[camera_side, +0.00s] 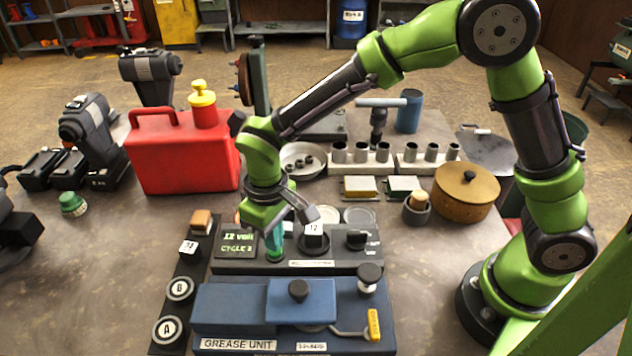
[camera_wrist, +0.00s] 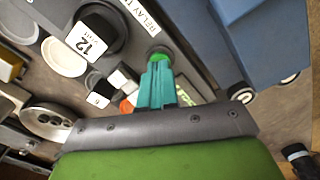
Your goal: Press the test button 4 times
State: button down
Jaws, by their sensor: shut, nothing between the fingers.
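The tester panel (camera_side: 345,262) lies in the middle of the bench. Its small screen (camera_side: 238,243) shows green text that looks like "12 volt" and a cycle line whose digit is hard to read. A green button (camera_wrist: 160,53) sits on the panel, just past my fingertips in the wrist view. My gripper (camera_side: 275,254) points down at the panel, just right of the screen. Its teal fingers (camera_wrist: 158,72) are shut and empty. The tips are at or very near the button and partly cover it; I cannot tell whether they touch it.
A dark selector knob marked 12 (camera_side: 313,236) and another dark knob (camera_side: 357,239) stand right of my fingers. The blue grease unit (camera_side: 235,308) is in front. A strip with round A and B pieces (camera_side: 168,330) lies left. A red can (camera_side: 185,160) stands behind.

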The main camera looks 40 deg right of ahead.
jog(key=shift+f, duration=0.8)
jog(key=shift+r, duration=2.3)
jog(key=shift+r, duration=0.1)
jog(key=shift+f, duration=1.3)
jog(key=shift+f, duration=1.1)
dwell(0.3)
jog(key=shift+r, duration=2.3)
